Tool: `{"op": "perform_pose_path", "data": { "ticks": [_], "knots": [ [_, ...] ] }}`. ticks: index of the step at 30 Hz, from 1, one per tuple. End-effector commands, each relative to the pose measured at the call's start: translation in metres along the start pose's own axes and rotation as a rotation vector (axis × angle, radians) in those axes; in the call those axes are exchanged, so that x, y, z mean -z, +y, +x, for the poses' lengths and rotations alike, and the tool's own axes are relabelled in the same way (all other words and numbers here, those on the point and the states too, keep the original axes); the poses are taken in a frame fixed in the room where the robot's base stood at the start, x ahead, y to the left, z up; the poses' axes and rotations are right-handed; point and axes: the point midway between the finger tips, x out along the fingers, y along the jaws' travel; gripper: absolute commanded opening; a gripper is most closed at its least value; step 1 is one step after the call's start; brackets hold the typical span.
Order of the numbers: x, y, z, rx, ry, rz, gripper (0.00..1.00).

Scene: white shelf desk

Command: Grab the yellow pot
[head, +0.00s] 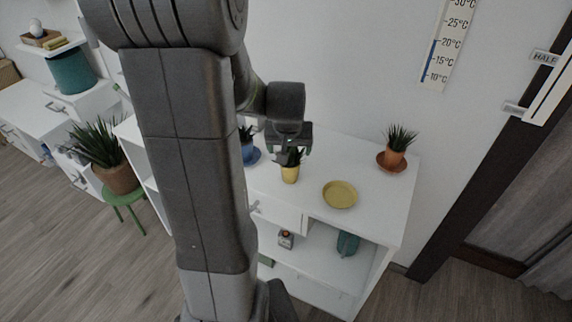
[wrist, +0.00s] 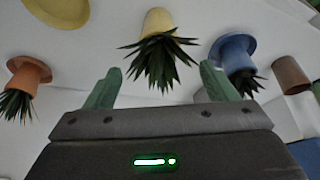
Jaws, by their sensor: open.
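The yellow pot (head: 289,174) holds a spiky green plant and stands on the white desk top in the head view. In the wrist view the yellow pot (wrist: 158,22) appears upside down near the top centre, its plant pointing down between the fingers. My gripper (head: 289,146) is just above the pot and its plant in the head view, partly covering the leaves. In the wrist view my gripper (wrist: 157,85) has its two green fingers spread wide, with nothing held between them. The pot lies beyond the fingertips.
A blue pot (head: 248,152) on a blue saucer stands left of the yellow pot, partly hidden by my arm. A yellow plate (head: 340,194) lies to the right. An orange pot (head: 394,157) on a saucer stands farther right. A brown pot (wrist: 291,75) shows in the wrist view.

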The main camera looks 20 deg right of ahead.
Motion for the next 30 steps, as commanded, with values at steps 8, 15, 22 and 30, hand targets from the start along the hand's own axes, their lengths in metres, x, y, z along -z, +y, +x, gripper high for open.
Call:
{"op": "perform_pose_path", "data": {
  "ticks": [8, 15, 22, 30],
  "knots": [
    [-0.002, -0.001, 0.046, 0.001, -0.005, -0.001, 0.79],
    [-0.001, -0.001, 0.064, 0.001, -0.002, -0.001, 0.79],
    [-0.004, 0.000, 0.080, 0.001, -0.006, 0.000, 0.79],
    [-0.005, 0.001, 0.110, 0.001, -0.003, 0.000, 0.79]
  ]
}}
